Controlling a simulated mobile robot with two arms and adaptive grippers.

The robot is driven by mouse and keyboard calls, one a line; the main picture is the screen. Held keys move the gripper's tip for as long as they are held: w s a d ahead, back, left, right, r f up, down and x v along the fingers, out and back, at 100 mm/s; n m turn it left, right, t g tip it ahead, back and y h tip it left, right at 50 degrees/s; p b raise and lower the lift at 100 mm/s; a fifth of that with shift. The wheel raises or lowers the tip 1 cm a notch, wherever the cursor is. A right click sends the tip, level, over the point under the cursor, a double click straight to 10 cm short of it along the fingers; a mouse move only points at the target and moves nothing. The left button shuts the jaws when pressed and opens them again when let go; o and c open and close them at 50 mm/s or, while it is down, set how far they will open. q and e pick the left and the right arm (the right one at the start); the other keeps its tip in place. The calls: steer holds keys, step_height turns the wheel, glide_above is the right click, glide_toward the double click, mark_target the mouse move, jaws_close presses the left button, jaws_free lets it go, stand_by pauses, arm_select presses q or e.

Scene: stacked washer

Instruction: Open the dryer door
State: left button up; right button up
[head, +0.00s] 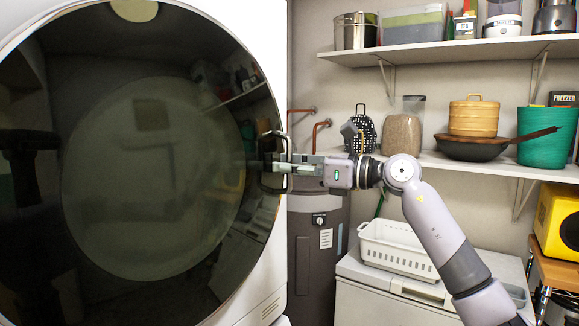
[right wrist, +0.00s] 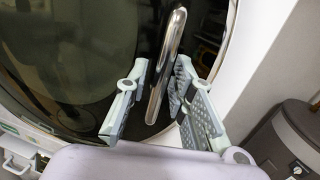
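The dryer door (head: 150,150) is a large round dark glass door that fills the left of the head view. It looks shut against the white machine. Its silver upright handle (head: 289,150) is at the door's right edge. The handle also shows in the right wrist view (right wrist: 166,62), running between my fingers. My right gripper (head: 278,168) is at the handle, its fingers spread on either side. In the right wrist view a gap shows between the handle and the left finger; contact on the right side is unclear. My left gripper is not in view.
A white chest (head: 390,296) with a white basket (head: 398,247) stands to the right. A grey cylindrical tank (head: 315,262) is just right of the machine. Wall shelves (head: 450,50) hold pots, jars and bins. A yellow box (head: 558,222) sits at the far right.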

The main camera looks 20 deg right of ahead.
jaws_close()
stand_by(0.6)
